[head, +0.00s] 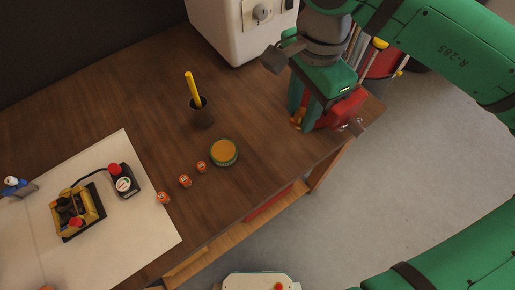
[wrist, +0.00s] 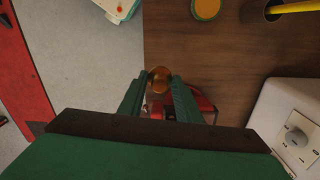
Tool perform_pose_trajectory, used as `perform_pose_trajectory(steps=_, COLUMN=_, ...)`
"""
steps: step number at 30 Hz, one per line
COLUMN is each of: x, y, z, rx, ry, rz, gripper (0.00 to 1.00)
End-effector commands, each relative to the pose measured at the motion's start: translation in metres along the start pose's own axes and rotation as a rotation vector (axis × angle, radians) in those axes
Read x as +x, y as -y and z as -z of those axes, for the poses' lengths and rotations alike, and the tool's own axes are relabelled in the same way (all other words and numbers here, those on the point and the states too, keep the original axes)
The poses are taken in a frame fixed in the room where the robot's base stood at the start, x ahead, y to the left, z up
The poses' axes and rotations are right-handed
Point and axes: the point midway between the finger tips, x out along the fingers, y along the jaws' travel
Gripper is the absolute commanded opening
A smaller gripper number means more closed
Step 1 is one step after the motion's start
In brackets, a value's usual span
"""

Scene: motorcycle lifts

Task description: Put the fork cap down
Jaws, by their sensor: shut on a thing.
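The fork cap is a small amber-gold round piece (wrist: 159,76) between my fingertips in the wrist view. In the head view it shows as a small orange spot (head: 296,121) at the fingertips. My gripper (head: 302,115) points down over the right end of the wooden table (head: 150,75) and is shut on the cap. In the wrist view my gripper (wrist: 158,84) partly hides a red object below. This red object (head: 342,108) stands by the table's edge, right beside my fingers. I cannot tell whether the cap touches it or the table.
A green tin with an orange top (head: 223,152), several small orange pieces (head: 185,181) and a dark cup (head: 202,114) with a yellow handle stand left of my gripper. A white machine (head: 240,28) stands behind. Bare wood lies between tin and gripper.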

Motion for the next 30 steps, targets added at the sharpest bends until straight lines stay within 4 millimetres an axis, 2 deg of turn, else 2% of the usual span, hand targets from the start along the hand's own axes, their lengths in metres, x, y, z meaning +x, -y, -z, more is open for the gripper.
perform_pose_trajectory(steps=1, x=0.016, y=-0.015, z=0.006, rx=-0.015, ry=0.002, rz=-0.001, gripper=0.02)
perform_pose_trajectory(steps=4, x=0.04, y=-0.036, z=0.011, rx=-0.057, ry=0.002, rz=-0.001, gripper=0.02)
perform_pose_trajectory(steps=8, x=0.059, y=-0.054, z=0.012, rx=-0.095, ry=0.001, rz=0.0, gripper=0.02)
perform_pose_trajectory(steps=11, x=0.067, y=-0.057, z=0.011, rx=-0.113, ry=0.0, rz=0.0, gripper=0.02)
perform_pose_trajectory(steps=14, x=0.073, y=-0.049, z=0.004, rx=-0.119, ry=0.0, rz=-0.001, gripper=0.02)
perform_pose_trajectory(steps=26, x=0.107, y=0.018, z=-0.039, rx=-0.12, ry=0.0, rz=-0.001, gripper=0.02)
perform_pose_trajectory(steps=30, x=0.132, y=0.034, z=-0.05, rx=-0.119, ry=0.003, rz=-0.001, gripper=0.02)
